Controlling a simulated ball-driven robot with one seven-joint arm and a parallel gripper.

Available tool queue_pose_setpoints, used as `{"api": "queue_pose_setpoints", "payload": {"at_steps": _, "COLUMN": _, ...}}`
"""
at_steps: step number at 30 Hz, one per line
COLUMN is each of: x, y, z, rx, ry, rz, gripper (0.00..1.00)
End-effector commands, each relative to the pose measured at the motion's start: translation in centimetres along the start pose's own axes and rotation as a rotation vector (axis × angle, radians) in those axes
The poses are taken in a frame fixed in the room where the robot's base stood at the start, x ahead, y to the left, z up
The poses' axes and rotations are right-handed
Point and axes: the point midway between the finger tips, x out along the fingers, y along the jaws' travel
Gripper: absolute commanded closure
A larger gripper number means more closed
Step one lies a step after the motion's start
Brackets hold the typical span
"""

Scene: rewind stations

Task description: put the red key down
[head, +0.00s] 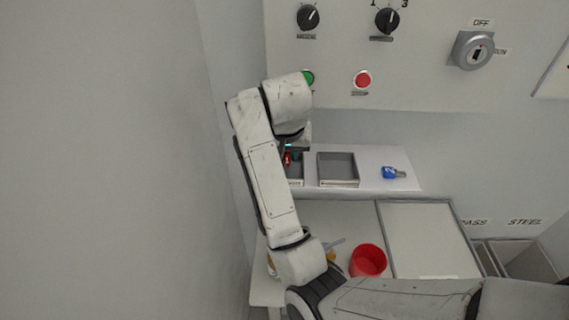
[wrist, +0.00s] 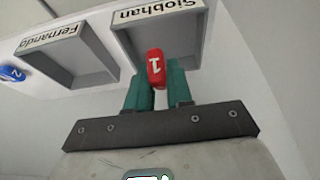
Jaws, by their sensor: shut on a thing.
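The red key (wrist: 155,68), marked 1, is between the teal fingers of my gripper (wrist: 158,84) in the wrist view. My gripper is shut on it. The key is at the opening of the grey tray labelled Siobhan (wrist: 132,46); I cannot tell whether it touches the tray floor. In the head view the red key (head: 287,159) shows as a small red patch by the left tray (head: 296,183), mostly hidden by my arm. A second grey tray, labelled Fernando (wrist: 88,79), looks empty and also shows in the head view (head: 339,184).
A blue key (head: 389,172) marked 2 lies on the shelf right of the trays. Above is a panel with knobs, green and red buttons and a key switch (head: 474,50) marked OFF. A red cup (head: 368,260) stands below, and bins stand at lower right.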

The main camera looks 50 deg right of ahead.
Motion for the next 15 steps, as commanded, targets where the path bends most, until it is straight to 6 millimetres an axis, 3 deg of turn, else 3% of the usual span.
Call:
{"api": "queue_pose_setpoints", "payload": {"at_steps": 6, "x": 1.8, "y": -0.7, "z": -0.3, "rx": -0.001, "ry": -0.001, "rz": 0.002, "gripper": 1.0}}
{"api": "queue_pose_setpoints", "payload": {"at_steps": 15, "x": 4.4, "y": -0.8, "z": 0.8, "rx": -0.001, "ry": 0.0, "rz": 0.0, "gripper": 1.0}}
